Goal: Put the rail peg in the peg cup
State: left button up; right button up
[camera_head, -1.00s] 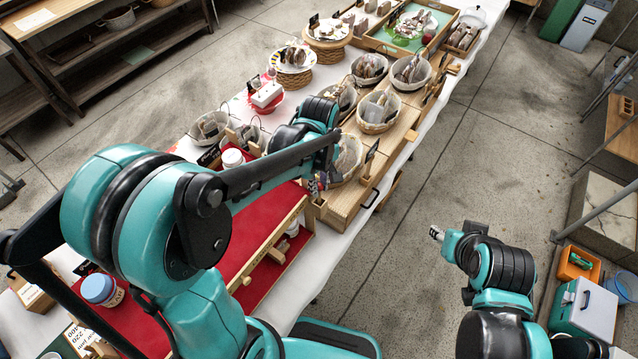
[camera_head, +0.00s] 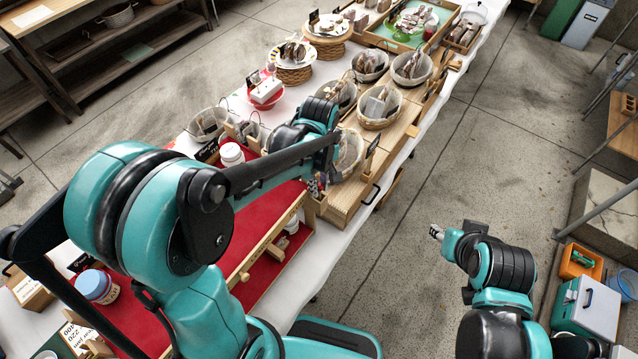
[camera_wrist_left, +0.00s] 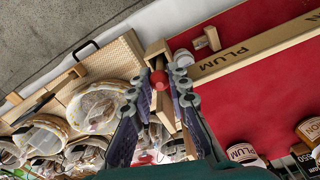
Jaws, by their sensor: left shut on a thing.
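My left gripper (camera_head: 316,186) is at the end of the wooden rail (camera_head: 268,246) on the red-covered stand. In the left wrist view, its dark fingers (camera_wrist_left: 162,103) are closed around a small peg with a round red end (camera_wrist_left: 159,77), which I take for the rail peg; its shaft is mostly hidden. Just beyond the red end is a small square wooden holder (camera_wrist_left: 157,50), possibly the peg cup. I cannot tell whether the peg is inside, touching or over it. My right gripper (camera_head: 437,232) is away from the table, over the floor; its jaws are too small to read.
Lined baskets (camera_head: 378,107) stand close by on wooden risers. A white-lidded jar (camera_head: 231,154) and a blue-lidded jar (camera_head: 97,286) stand on the red cloth (camera_head: 262,215).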

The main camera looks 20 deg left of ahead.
pick_arm(q)
jog(key=shift+f, duration=0.15)
jog(key=o, duration=0.8)
jog(key=shift+o, duration=0.2)
notch_tip(320, 180, up, 12)
